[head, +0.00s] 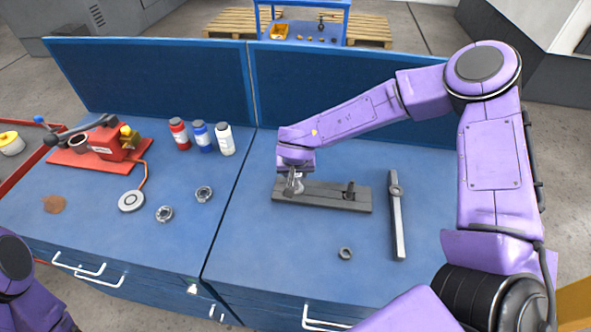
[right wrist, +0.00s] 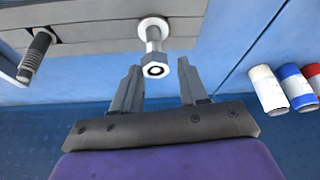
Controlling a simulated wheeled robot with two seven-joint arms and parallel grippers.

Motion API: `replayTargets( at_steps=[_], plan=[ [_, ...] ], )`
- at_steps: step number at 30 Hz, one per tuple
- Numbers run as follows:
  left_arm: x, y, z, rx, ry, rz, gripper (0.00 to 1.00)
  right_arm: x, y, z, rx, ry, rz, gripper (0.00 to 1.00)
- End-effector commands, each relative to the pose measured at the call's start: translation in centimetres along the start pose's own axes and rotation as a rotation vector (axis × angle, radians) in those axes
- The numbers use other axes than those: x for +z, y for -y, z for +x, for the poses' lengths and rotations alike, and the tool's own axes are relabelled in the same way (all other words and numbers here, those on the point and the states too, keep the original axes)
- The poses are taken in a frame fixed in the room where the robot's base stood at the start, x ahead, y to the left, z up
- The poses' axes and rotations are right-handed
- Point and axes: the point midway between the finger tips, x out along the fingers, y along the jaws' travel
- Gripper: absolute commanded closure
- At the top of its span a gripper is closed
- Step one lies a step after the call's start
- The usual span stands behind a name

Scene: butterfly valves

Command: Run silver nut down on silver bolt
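The silver bolt (right wrist: 153,38) stands on a grey base plate (head: 325,197), which also shows in the right wrist view (right wrist: 85,36). The silver nut (right wrist: 156,67) is around the bolt near its free end, with a length of bare shank between nut and base. My right gripper (right wrist: 159,69) is open above the left end of the plate in the head view (head: 292,182). Its two fingers are on either side of the nut, with visible gaps. Bolt and nut are mostly hidden by the gripper in the head view. My left gripper is out of view.
A dark bolt (head: 349,190) stands on the plate's right part, and a loose dark nut (head: 345,254) lies in front. A long grey bar tool (head: 397,220) lies at right. Bottles (head: 201,136), metal rings (head: 204,194) and a red fixture (head: 100,150) are at left.

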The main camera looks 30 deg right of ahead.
Motion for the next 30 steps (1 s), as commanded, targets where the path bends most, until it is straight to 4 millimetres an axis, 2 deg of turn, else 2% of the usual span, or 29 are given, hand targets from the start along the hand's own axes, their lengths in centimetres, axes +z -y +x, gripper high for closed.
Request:
replayTargets(
  at_steps=[1,3,4,11,14,20,21,23,30],
  plan=[
    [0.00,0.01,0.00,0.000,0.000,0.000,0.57,0.00,0.01,0.00,0.000,0.000,0.001,0.72],
    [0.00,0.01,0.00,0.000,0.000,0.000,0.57,0.00,0.01,0.00,0.001,0.000,0.002,0.95],
    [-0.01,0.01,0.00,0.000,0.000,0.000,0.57,0.00,0.01,0.01,0.001,0.000,0.002,1.00],
    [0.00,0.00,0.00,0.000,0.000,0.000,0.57,-0.04,0.06,0.03,0.018,0.000,0.039,1.00],
    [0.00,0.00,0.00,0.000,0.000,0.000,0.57,-0.23,0.14,0.13,0.112,-0.003,0.257,1.00],
    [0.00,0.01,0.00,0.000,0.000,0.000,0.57,-0.86,0.06,0.50,0.419,-0.003,1.001,1.00],
    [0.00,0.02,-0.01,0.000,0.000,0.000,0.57,-0.79,-0.05,0.34,0.406,-0.002,0.972,0.56],
    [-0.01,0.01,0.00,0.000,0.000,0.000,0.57,-0.78,-0.07,0.32,0.403,-0.001,0.966,0.39],
    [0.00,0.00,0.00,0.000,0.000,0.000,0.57,-0.76,-0.05,0.32,0.400,-0.001,0.962,0.39]
  ],
)
